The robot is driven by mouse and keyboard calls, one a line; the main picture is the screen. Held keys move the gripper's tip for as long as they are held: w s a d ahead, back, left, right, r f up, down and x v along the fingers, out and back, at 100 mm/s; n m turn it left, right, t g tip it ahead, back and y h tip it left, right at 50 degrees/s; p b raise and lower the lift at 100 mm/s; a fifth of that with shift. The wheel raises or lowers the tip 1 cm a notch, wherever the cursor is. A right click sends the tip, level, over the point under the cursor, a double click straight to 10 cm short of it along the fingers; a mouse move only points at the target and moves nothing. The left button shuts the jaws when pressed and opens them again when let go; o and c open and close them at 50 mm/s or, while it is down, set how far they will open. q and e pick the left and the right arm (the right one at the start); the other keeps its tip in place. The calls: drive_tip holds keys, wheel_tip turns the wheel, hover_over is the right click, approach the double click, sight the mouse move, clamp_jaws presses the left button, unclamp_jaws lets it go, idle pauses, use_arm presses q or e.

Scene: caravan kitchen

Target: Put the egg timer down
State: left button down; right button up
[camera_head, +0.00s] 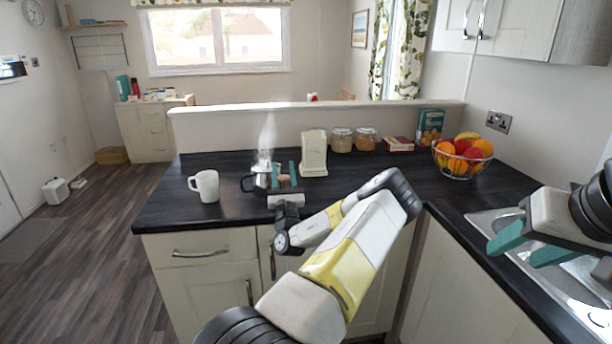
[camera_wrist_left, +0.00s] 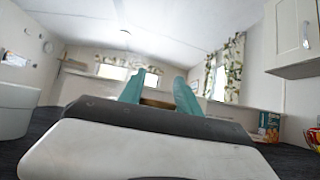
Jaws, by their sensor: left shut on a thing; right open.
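My left gripper (camera_head: 284,177) is low over the dark counter (camera_head: 225,165), shut on a small brown thing (camera_head: 285,181), likely the egg timer. It is mostly hidden by the fingers. In the left wrist view a strip of brown (camera_wrist_left: 157,103) shows between the teal fingertips of my left gripper (camera_wrist_left: 158,92). I cannot tell whether it touches the counter. My right gripper (camera_head: 524,246) is open and empty above the sink at the right.
A white mug (camera_head: 207,186) stands left of my left gripper. A steaming metal vessel (camera_head: 262,178) is close beside it. Counter between mug and front edge is clear.

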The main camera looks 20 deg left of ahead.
use_arm(q)
drive_tip(key=shift+f, duration=0.8)
drive_tip(key=shift+f, duration=0.1)
drive_tip(key=c, duration=0.9)
unclamp_jaws()
drive_tip(key=shift+o, duration=0.2)
